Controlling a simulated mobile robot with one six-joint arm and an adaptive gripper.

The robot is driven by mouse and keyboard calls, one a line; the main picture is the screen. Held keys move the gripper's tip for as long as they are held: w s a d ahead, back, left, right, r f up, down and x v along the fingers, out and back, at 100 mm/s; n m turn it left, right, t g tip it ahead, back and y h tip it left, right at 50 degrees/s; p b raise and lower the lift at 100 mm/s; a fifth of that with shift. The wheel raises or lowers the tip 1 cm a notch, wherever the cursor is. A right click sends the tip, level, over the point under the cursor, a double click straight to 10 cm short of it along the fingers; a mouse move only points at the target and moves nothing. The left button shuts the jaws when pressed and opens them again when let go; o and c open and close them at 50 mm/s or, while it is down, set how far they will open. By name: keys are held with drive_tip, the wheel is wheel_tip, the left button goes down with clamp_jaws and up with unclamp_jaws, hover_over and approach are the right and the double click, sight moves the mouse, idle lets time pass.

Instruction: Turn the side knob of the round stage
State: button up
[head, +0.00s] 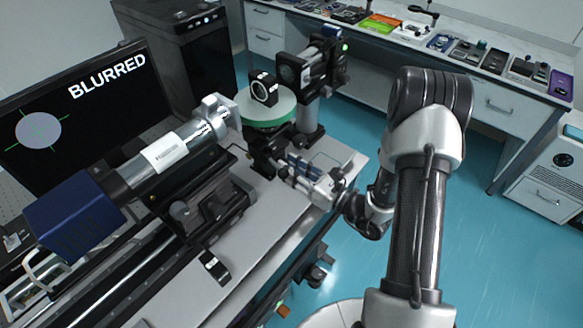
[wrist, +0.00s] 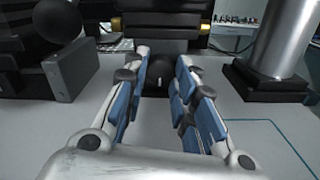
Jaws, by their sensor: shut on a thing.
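The round stage (head: 268,120) has a green rim and a pale top, and stands on a black mount on the optical table. A black ring-shaped part stands upright on it (head: 264,89). My gripper (head: 284,168) reaches in from the right at the foot of the stage. In the wrist view my gripper (wrist: 163,68) has its two blue-padded fingers on either side of the dark side knob (wrist: 160,75), shut on it. The fingers partly hide the knob. The monitor (head: 75,110) reads "BLURRED" above a grey disc with green lines.
A large tube instrument with a blue end (head: 75,215) lies left of the stage. Another optical unit (head: 310,70) on a post stands behind it. A small black item (head: 214,267) lies on the table. A bench (head: 480,75) with several items runs along the back.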

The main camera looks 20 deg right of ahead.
drive_tip(key=shift+c, duration=1.2)
drive_tip(key=shift+n, duration=0.6)
drive_tip(key=o, duration=1.1)
drive_tip(key=shift+c, duration=0.2)
drive_tip(key=shift+s, duration=0.1)
drive_tip(key=v, duration=1.2)
